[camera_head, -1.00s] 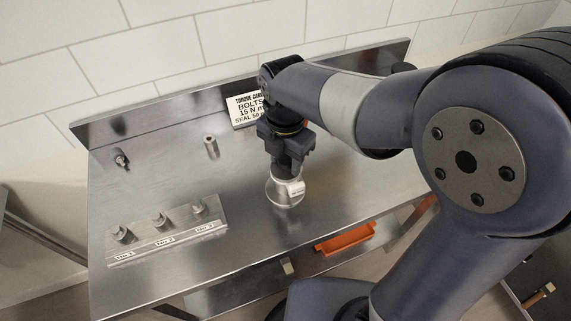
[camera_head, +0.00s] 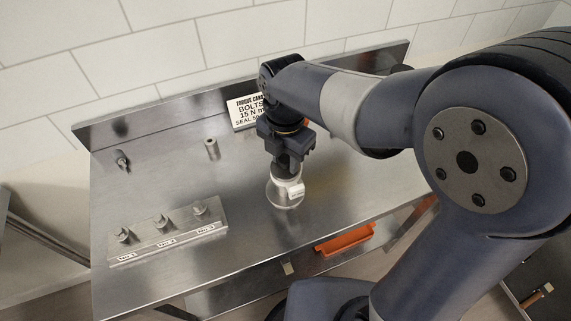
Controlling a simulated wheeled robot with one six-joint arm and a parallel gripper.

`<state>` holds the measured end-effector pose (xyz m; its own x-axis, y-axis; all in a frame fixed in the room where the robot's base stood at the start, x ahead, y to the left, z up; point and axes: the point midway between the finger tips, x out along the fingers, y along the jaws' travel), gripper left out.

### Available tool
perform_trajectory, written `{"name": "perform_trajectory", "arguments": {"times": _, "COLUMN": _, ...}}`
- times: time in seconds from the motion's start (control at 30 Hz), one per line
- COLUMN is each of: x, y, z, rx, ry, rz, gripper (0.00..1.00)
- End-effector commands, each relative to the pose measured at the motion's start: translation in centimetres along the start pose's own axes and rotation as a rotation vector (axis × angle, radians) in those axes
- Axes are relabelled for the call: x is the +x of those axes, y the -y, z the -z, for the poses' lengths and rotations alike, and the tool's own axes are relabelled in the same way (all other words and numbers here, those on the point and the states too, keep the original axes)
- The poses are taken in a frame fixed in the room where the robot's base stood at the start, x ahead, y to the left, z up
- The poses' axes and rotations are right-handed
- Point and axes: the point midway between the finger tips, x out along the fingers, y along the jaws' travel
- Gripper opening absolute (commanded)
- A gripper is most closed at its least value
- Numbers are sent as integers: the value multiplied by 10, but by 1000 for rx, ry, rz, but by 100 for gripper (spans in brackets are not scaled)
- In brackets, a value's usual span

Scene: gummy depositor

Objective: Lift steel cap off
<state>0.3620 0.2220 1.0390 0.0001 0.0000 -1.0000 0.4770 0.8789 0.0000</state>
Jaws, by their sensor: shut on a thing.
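My gripper (camera_head: 286,168) points down at the jar's top and is shut on the steel cap there. The cap is mostly hidden by the gripper's fingers. The cap appears to be at the jar's mouth; I cannot tell whether there is a gap between them.
A steel block (camera_head: 168,234) with several bolts and labels stands at the front left. A small steel cylinder (camera_head: 211,148) and a dark fitting (camera_head: 122,160) stand behind it. A torque card (camera_head: 246,112) leans at the back. An orange tray (camera_head: 344,240) lies below the front edge.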

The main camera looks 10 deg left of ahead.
Motion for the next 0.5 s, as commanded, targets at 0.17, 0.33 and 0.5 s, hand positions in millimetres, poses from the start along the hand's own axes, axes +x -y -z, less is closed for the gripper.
{"name": "perform_trajectory", "arguments": {"times": 0.17, "x": -4, "y": 0, "z": 0, "rx": 0, "ry": 0, "rz": 0, "gripper": 0}}
{"name": "perform_trajectory", "arguments": {"times": 0.33, "x": -13, "y": 0, "z": 0, "rx": 0, "ry": 0, "rz": -1, "gripper": 0}}
{"name": "perform_trajectory", "arguments": {"times": 0.5, "x": -34, "y": 0, "z": 0, "rx": 0, "ry": 0, "rz": -1, "gripper": 0}}
